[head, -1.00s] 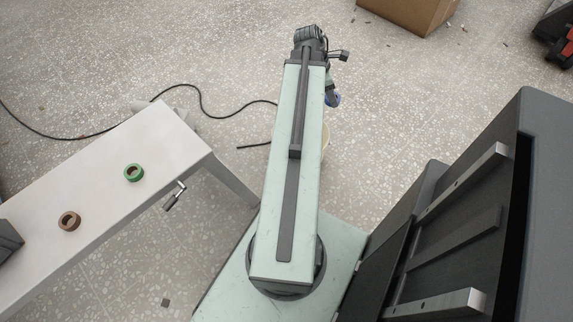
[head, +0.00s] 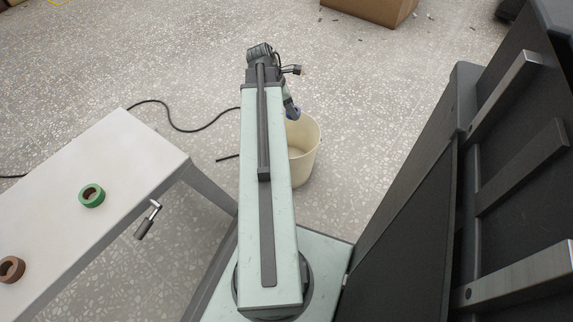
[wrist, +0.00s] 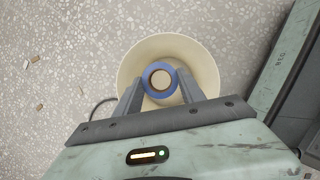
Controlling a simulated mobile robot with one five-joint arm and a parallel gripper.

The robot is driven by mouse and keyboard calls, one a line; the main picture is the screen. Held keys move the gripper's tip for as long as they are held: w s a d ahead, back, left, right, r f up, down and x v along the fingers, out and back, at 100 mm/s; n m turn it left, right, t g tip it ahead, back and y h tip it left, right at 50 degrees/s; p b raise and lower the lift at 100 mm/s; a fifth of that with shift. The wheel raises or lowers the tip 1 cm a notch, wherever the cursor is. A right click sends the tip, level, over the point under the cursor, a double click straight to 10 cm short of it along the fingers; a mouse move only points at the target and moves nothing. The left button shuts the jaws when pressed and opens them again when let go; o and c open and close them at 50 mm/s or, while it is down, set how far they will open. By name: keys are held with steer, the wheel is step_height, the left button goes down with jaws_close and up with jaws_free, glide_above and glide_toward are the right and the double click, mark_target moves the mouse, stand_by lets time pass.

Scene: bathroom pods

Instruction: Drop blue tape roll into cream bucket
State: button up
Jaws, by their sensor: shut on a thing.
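The blue tape roll (wrist: 160,79) is held between the two fingers of my gripper (wrist: 159,88) in the wrist view. My gripper is shut on it. The cream bucket (wrist: 203,58) is behind the roll in that view, and the roll appears inside the outline of its rim. In the head view the bucket (head: 303,163) stands on the floor just right of my arm, which hides its left part. The height of the roll above the bucket is hard to tell.
A white table (head: 60,165) at the left holds a green tape roll (head: 91,195) and a brown one (head: 11,269). A crank handle (head: 148,220) sticks out from its side. A dark cabinet (head: 420,215) stands at the right. A black cable (head: 185,130) lies on the floor.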

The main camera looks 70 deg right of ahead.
step_height(320, 180, down, 4)
steer(key=b, duration=0.3)
steer(key=shift+r, duration=0.1)
steer(key=o, duration=1.6)
steer(key=shift+c, duration=0.2)
steer(key=p+v, duration=0.7)
steer(key=v, duration=0.1)
steer(key=shift+p, duration=0.3)
